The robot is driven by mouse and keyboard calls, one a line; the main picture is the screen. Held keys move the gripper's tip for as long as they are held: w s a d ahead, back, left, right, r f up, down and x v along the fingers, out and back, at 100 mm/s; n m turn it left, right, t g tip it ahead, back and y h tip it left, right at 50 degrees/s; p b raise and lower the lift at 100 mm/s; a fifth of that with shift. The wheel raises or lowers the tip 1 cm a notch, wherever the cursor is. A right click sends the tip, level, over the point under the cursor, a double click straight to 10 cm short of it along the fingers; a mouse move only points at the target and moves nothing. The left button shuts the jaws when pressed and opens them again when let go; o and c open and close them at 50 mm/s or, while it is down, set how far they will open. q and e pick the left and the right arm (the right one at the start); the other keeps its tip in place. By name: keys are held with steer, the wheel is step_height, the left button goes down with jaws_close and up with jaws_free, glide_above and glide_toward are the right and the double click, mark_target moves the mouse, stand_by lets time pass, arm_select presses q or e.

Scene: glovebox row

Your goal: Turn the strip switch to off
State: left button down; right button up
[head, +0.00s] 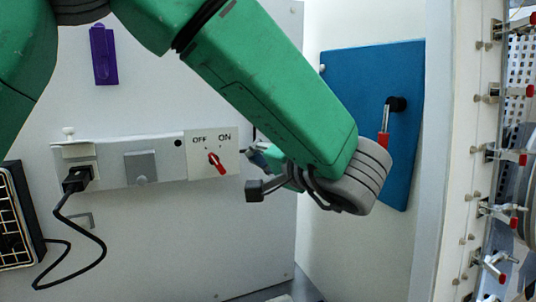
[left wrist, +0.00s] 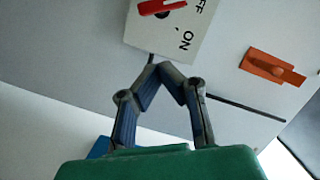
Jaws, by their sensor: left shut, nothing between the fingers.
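The strip (head: 112,165) runs along the grey wall panel, with its switch plate (head: 232,158) at the right end, marked OFF on the left and ON on the right. The red switch lever (head: 217,163) sits below these marks, slanting from upper left to lower right. My left gripper (head: 256,148) is just right of the plate, partly hidden by my green arm. In the left wrist view the fingers (left wrist: 168,66) are shut and empty. The switch plate (left wrist: 192,35) and part of the red lever (left wrist: 160,6) show beyond them, apart from the fingertips. My right gripper is out of view.
A black plug (head: 77,179) with a looping cable is in the strip's left end. A purple bracket (head: 103,55) hangs above. A blue panel (head: 355,75) with a red-handled lever (head: 384,140) stands right of my arm. An orange fixture (left wrist: 272,68) shows in the left wrist view.

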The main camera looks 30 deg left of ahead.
mark_target(217, 163)
arm_select(q)
steer(key=x, duration=0.3)
steer(key=shift+w+f, duration=0.1)
steer(key=shift+w, duration=0.35)
steer(key=shift+s+a+f+p, duration=0.2)
steer(key=shift+s+f, duration=0.1)
steer(key=shift+s, duration=0.3)
steer(key=shift+s+a+f+p, duration=0.1)
steer(key=shift+s+a+f, duration=0.15)
steer(key=shift+s, duration=0.35)
steer(key=shift+s+a+f, duration=0.15)
steer(key=shift+s, duration=0.1)
steer(key=shift+a+f, duration=0.1)
steer(key=shift+a, duration=0.1)
steer(key=shift+a+f, duration=0.15)
steer(key=shift+a, duration=0.3)
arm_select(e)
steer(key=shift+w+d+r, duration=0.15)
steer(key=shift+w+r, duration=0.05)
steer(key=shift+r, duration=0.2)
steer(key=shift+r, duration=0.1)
arm_select(q)
steer(key=shift+d+p, duration=0.15)
steer(key=shift+p, duration=0.25)
steer(key=shift+s+d, duration=0.15)
steer(key=shift+d, duration=0.1)
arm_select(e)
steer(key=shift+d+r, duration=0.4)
